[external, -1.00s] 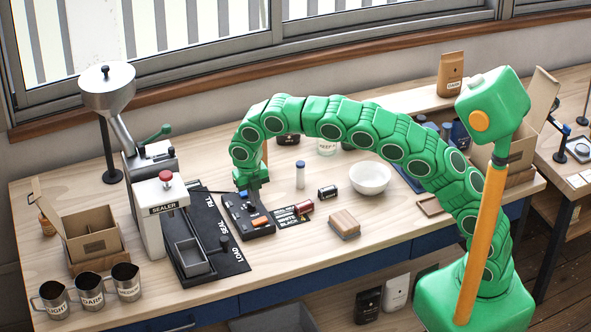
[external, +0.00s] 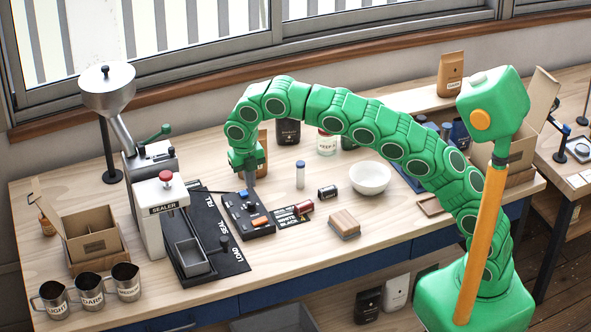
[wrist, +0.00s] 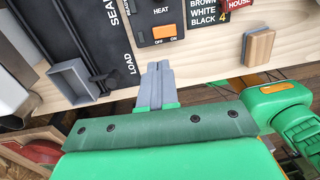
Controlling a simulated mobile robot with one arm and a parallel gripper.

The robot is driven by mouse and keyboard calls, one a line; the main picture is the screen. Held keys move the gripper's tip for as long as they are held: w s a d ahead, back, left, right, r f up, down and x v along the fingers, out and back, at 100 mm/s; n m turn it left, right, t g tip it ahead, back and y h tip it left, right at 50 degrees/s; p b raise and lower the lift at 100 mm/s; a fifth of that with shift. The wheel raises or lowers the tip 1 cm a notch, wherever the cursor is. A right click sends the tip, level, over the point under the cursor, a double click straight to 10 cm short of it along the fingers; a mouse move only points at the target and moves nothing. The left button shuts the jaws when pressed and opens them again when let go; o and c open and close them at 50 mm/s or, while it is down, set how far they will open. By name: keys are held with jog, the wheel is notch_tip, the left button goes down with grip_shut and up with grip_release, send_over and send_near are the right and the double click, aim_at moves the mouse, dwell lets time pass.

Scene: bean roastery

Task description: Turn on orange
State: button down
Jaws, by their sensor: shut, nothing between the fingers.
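The orange rocker switch (external: 259,221) is on the front end of a black control box (external: 236,222) on the bench. In the wrist view the orange switch (wrist: 165,32) sits below the word HEAT, with OFF and ON printed along its lower edge. My gripper (external: 250,187) is above the back part of the box, pointing down, with its grey fingers closed together and empty. In the wrist view the closed fingertips (wrist: 158,68) appear below the switch, apart from it. Blue and dark controls are farther back on the box.
The sealer (external: 160,207) and its black mat (external: 232,262) are left of the box. Bare bench lies in front of the box.

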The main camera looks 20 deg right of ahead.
aim_at(263, 219)
jog(key=shift+d+r+h, duration=0.15)
jog(key=shift+d+h, duration=0.15)
jog(key=shift+d, duration=0.3)
jog(key=f, duration=0.4)
jog(key=d+f, duration=0.1)
jog(key=f, duration=0.4)
jog(key=d+f, duration=0.1)
jog(key=f, duration=0.4)
jog(key=shift+d+f, duration=0.1)
jog(key=shift+f, duration=0.05)
dwell(0.5)
jog(key=shift+d+f+y, duration=0.1)
jog(key=shift+f+y, duration=0.1)
jog(key=shift+y, duration=0.3)
jog(key=shift+f, duration=0.1)
